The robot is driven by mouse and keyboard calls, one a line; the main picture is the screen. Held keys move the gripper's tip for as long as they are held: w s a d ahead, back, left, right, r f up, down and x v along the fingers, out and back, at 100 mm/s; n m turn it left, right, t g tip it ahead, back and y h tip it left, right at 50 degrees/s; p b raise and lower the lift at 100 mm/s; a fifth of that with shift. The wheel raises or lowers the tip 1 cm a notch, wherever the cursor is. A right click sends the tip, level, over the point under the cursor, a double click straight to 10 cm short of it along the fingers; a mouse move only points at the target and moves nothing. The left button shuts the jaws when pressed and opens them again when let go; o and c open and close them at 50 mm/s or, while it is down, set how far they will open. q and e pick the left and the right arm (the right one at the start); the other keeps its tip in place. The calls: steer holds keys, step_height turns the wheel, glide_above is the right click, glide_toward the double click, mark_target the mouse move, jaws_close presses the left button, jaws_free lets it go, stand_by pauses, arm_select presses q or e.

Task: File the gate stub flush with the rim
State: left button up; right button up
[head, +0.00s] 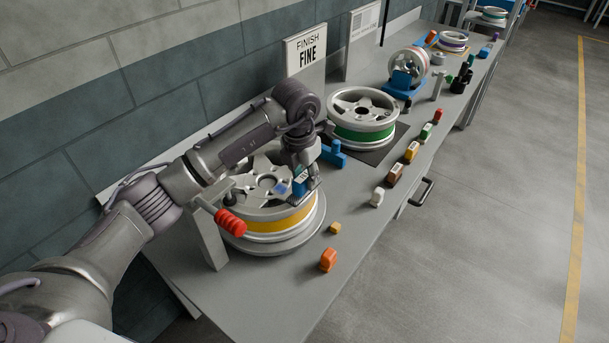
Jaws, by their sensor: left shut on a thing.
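A silver spoked wheel with a yellow band (280,222) lies flat on a round base at the near end of the bench. My left gripper (302,194) is over the right side of its rim, pointing down. It is shut on a small blue tool (300,181), mostly hidden by the fingers; I cannot tell whether the tool touches the rim. The gate stub cannot be made out; the gripper and arm cover part of the wheel. My right gripper is out of view.
A red-handled clamp (231,222) stands at the wheel's left. A green-banded wheel (362,121) lies behind on a dark mat. Several coloured blocks, including an orange one (328,260), line the bench's right edge. A "FINISH FINE" sign (306,52) stands at the wall.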

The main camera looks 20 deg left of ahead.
arm_select(q)
steer(key=shift+f+b, duration=0.4)
steer(key=shift+f, duration=0.05)
stand_by(0.4)
